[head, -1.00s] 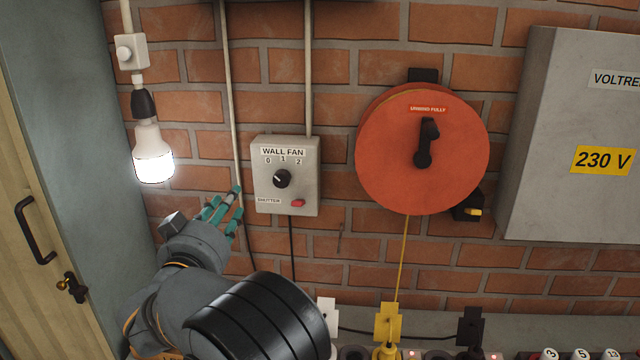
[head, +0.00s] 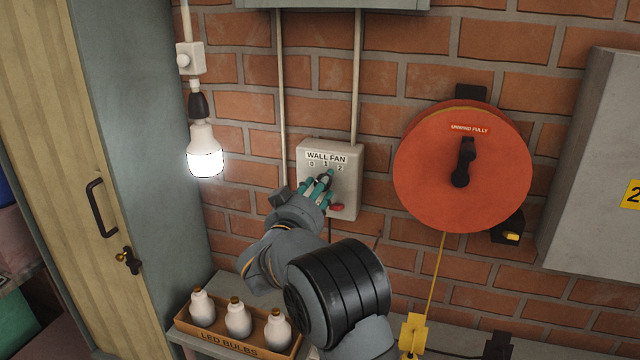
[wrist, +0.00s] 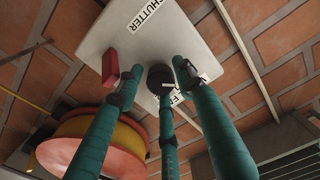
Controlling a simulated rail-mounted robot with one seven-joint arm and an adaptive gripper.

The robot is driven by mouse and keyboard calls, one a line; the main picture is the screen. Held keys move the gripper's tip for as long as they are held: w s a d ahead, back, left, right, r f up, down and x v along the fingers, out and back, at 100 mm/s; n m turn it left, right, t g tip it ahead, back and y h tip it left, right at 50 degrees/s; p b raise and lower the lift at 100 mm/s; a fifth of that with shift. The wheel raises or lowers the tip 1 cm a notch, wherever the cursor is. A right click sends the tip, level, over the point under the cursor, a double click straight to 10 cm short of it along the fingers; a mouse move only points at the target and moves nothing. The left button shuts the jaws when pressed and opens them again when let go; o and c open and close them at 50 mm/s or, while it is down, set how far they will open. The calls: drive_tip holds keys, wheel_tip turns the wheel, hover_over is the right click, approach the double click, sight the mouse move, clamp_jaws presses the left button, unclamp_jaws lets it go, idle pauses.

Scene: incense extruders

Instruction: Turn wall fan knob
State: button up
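The wall fan box (head: 346,199) is a light grey panel on the brick wall, labelled WALL FAN with 0, 1, 2 marks. Its black knob (head: 325,182) is partly covered by my fingers in the head view. In the wrist view the knob (wrist: 160,77) shows between my fingertips, with a pale pointer line. My gripper (head: 322,184) has teal fingers and is at the front of the box. In the wrist view my gripper (wrist: 158,84) has its fingers spread around the knob with gaps at the sides. I cannot tell whether the middle finger touches it.
An orange cable reel (head: 462,170) hangs to the right. A lit bulb (head: 205,152) hangs to the left. A box of LED bulbs (head: 216,338) stands on the ledge below.

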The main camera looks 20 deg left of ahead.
drive_tip(key=c, duration=0.3)
drive_tip(key=c, duration=0.6)
drive_tip(key=shift+o, duration=0.2)
drive_tip(key=shift+f, duration=0.1)
drive_tip(key=shift+f+m+b, duration=0.2)
drive_tip(key=shift+m+b, duration=0.3)
drive_tip(key=shift+b, duration=0.55)
drive_tip(key=m+b, duration=0.7)
drive_tip(key=b, duration=0.1)
drive_tip(key=shift+a+m, duration=0.1)
drive_tip(key=shift+m, duration=0.2)
drive_tip(key=shift+r, duration=0.1)
